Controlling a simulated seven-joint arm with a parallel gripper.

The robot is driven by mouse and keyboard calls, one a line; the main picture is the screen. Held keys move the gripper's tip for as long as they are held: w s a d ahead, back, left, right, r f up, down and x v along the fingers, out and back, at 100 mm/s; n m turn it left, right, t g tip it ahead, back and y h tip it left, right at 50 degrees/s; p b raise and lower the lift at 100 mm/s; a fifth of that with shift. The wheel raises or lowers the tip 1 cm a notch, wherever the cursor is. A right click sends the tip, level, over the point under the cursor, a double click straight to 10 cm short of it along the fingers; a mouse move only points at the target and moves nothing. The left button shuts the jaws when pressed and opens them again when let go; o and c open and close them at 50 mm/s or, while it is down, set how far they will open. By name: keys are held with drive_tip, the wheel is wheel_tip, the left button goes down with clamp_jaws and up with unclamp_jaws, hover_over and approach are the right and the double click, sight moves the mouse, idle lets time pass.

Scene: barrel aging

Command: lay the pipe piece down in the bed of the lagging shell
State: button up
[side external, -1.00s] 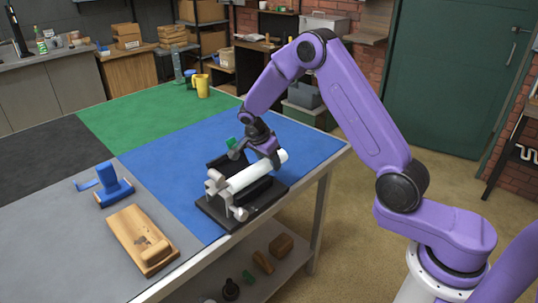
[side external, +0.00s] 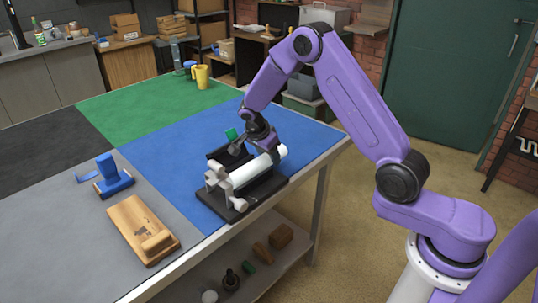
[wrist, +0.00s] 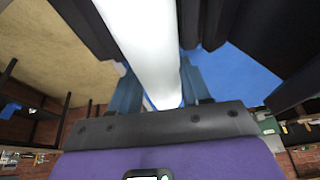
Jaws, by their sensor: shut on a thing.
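The white pipe piece (side external: 256,170) lies lengthwise along the black lagging shell (side external: 262,190) on its dark base. My gripper (wrist: 160,88) is shut on the pipe, with one finger on each side of it in the wrist view. In the side view my gripper (side external: 259,150) is over the pipe's far half. Dark shell walls flank the pipe in the wrist view. The pipe's underside is hidden, so I cannot tell whether it touches the bed. White fittings (side external: 214,178) stand at the near end of the base.
A wooden block tool (side external: 143,230) and a blue-handled tool (side external: 112,177) lie on the grey mat to the left. A small green piece (side external: 231,134) is behind the shell. A yellow mug (side external: 200,77) stands far back. The green mat (side external: 140,105) is mostly clear.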

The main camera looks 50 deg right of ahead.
drive_tip(key=shift+f, duration=0.15)
drive_tip(key=o, duration=1.3)
drive_tip(key=v, duration=1.7)
drive_tip(key=shift+a, duration=0.15)
drive_tip(key=shift+a, duration=0.1)
